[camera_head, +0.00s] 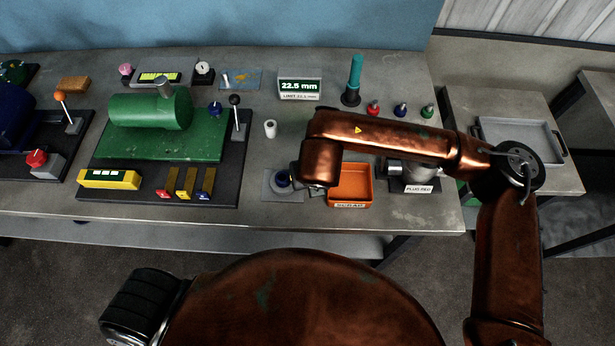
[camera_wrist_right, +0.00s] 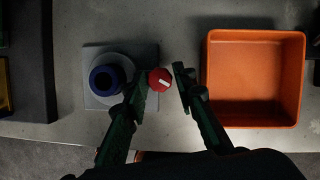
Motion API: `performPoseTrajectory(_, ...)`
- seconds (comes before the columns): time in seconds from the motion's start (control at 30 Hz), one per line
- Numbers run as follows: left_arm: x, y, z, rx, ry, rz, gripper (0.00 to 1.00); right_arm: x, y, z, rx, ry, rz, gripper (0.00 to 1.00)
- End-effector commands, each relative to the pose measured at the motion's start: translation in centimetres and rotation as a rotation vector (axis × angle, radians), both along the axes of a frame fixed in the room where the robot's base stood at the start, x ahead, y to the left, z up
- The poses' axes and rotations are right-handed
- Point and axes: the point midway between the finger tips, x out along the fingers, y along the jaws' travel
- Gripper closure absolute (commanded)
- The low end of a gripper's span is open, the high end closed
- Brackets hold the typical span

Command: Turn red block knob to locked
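A round red knob (camera_wrist_right: 160,80) with a white pointer line shows in the right wrist view, at the right edge of a grey plate (camera_wrist_right: 94,99). The line slants down to the right. My right gripper (camera_wrist_right: 160,85) is open, with one finger on each side of the knob; whether either touches it is unclear. In the head view my copper right arm (camera_head: 385,133) reaches left over the table, hiding this knob and the fingertips. Another red knob (camera_head: 37,158) sits on a grey block at the far left. My left gripper is not in view.
A blue ring (camera_wrist_right: 108,78) stands on the plate, left of the fingers. An orange scrap bin (camera_head: 350,184) is close on the right. A green machine (camera_head: 150,112) with several coloured tabs stands further left. The table's front edge is near.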

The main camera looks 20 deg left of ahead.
Motion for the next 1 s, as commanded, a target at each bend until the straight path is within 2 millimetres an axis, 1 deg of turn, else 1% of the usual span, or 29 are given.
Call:
performPoseTrajectory(0.03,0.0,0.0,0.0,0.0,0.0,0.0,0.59,0.0,0.0,0.0,0.0,0.0,0.0,0.7)
performPoseTrajectory(0.17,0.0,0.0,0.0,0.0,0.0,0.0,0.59,0.0,0.0,0.0,0.0,0.0,0.001,0.62)
performPoseTrajectory(0.43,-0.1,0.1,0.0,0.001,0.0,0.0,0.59,-0.1,0.0,0.0,0.001,0.001,0.003,0.62)
performPoseTrajectory(0.53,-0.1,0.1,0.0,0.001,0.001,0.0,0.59,-0.2,0.0,0.5,0.001,0.0,0.003,0.62)
performPoseTrajectory(0.67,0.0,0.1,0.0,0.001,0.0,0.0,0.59,-0.6,-0.3,1.9,0.002,-0.002,0.004,0.62)
performPoseTrajectory(0.8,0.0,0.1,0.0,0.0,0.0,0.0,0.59,-1.3,-0.8,3.9,0.002,-0.003,0.002,0.62)
performPoseTrajectory(1.0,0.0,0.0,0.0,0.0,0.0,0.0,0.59,-2.2,-1.3,6.3,0.001,-0.002,0.001,0.62)
